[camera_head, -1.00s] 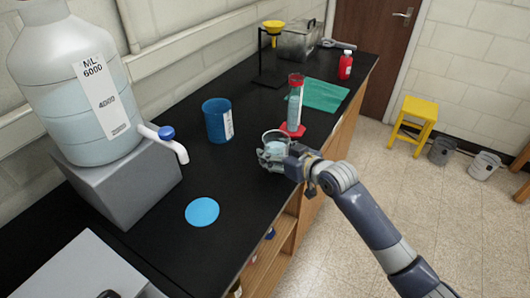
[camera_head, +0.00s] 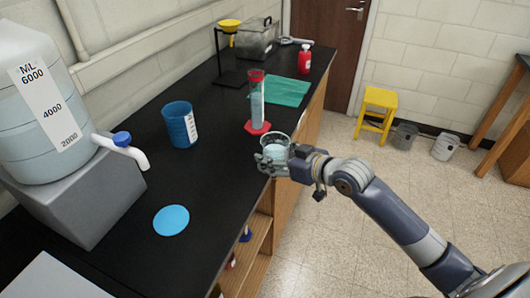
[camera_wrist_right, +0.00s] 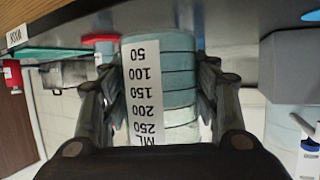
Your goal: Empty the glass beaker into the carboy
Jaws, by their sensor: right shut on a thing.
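The glass beaker (camera_head: 274,149) holds pale blue liquid and stands upright in my right gripper (camera_head: 272,164), at the bench's front edge. In the right wrist view the beaker (camera_wrist_right: 160,85) fills the space between the two fingers, its graduated label showing upside down. My right gripper is shut on it. The carboy (camera_head: 40,110) is a large translucent vessel of pale blue liquid with a graduated label and a white spigot with a blue knob, on a grey block at the left. The carboy's top is cut off in the head view. My left gripper is not in view.
A blue cup (camera_head: 180,126), a cylinder on a red base (camera_head: 258,128), a red bottle (camera_head: 304,58) and a teal cloth (camera_head: 282,91) are on the black bench. A flat blue disc (camera_head: 171,220) lies before the spigot (camera_head: 120,148). Bench between disc and beaker is clear.

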